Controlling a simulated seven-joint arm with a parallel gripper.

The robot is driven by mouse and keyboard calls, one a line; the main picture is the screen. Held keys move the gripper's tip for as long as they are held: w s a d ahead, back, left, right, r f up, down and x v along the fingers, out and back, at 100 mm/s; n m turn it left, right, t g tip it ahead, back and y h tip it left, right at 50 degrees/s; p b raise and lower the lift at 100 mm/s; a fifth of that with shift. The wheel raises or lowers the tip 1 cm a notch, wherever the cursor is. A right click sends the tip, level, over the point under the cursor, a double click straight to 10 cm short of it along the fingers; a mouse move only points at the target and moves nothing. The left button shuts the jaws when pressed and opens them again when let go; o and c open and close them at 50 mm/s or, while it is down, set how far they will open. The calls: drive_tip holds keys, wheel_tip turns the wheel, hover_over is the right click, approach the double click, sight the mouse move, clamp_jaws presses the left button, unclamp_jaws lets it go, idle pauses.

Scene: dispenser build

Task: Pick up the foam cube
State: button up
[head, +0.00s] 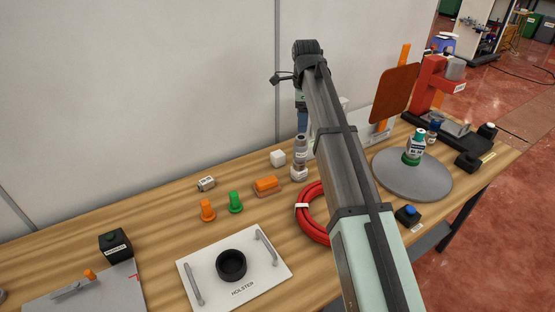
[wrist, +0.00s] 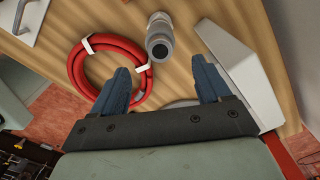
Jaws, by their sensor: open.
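The foam cube, a small white block (head: 278,158), sits on the wooden bench near the wall in the head view. It stands just left of a grey cylindrical fitting (head: 300,158). The cube does not show in the wrist view. My gripper (wrist: 160,66) is open, with its blue fingers apart and nothing held between them. In the head view, my arm hides most of the gripper, and a blue finger (head: 302,121) shows above and right of the cube. The grey fitting also shows in the wrist view (wrist: 160,36), just beyond the fingertips.
A red hose coil (head: 309,225) lies right of an orange block (head: 267,185). Orange (head: 207,210) and green (head: 235,202) pieces stand left of it. A white holster plate (head: 210,280) lies in front. A grey turntable (head: 430,185) with a bottle is at right.

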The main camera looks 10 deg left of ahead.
drive_tip(key=shift+o, duration=0.2)
idle(0.3)
drive_tip(key=a+f, duration=0.3)
drive_tip(key=n, duration=2.5)
hover_over(277, 153)
wheel_tip(277, 153, down, 5)
drive_tip(key=f, duration=0.8)
drive_tip(key=shift+a+f, duration=0.15)
drive_tip(key=shift+a, duration=0.15)
drive_tip(key=shift+d+f, duration=0.2)
drive_tip(key=shift+f, duration=1.1)
drive_tip(key=shift+d+f, duration=0.15)
drive_tip(key=shift+f, duration=1.1)
drive_tip(key=c, duration=1)
